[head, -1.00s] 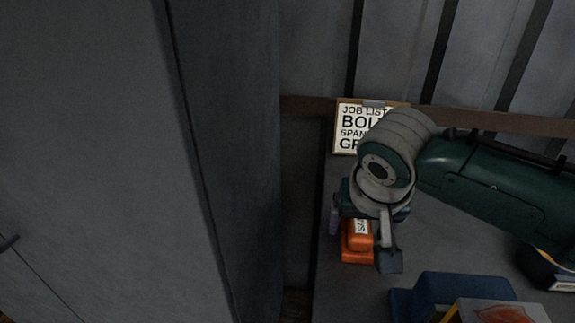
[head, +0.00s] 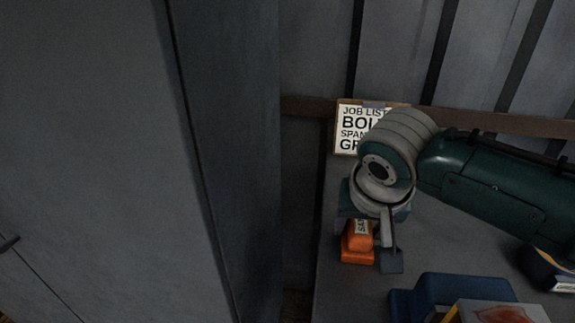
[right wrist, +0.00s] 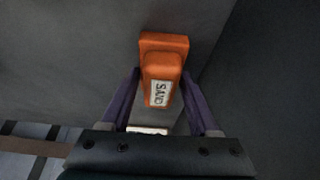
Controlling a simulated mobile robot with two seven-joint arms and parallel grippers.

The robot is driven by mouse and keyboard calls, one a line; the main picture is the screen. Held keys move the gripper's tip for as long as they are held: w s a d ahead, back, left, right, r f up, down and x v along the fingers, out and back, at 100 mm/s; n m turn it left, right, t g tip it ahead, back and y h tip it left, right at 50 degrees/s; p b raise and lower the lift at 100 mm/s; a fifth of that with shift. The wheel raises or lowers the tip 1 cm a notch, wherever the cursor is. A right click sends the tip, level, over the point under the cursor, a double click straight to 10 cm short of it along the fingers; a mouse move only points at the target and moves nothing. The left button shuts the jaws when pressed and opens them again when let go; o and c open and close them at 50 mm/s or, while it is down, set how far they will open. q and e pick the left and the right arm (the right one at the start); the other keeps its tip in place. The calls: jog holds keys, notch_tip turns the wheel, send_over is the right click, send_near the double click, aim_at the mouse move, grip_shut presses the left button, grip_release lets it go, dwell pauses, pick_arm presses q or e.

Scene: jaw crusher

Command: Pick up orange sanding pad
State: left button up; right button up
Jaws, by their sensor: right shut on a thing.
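The orange sanding pad (head: 357,250) lies on the grey bench top near its left edge, partly hidden under my right wrist in the head view. It has a white label reading "SAND". In the right wrist view the pad (right wrist: 163,72) sits between the two dark purple fingers of my right gripper (right wrist: 165,92). The fingers are shut on the pad's raised middle, one on each side. I cannot tell any gap between the pad and the bench. My left gripper is in neither view.
A job list clipboard (head: 350,128) stands at the back of the bench (head: 340,292) against the wall. A blue container (head: 430,293) and a grey and red box (head: 497,313) are at the front right. A tall grey cabinet (head: 95,150) fills the left.

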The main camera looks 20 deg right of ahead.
aim_at(361, 222)
notch_tip(361, 222, up, 20)
jog(key=p, duration=0.4)
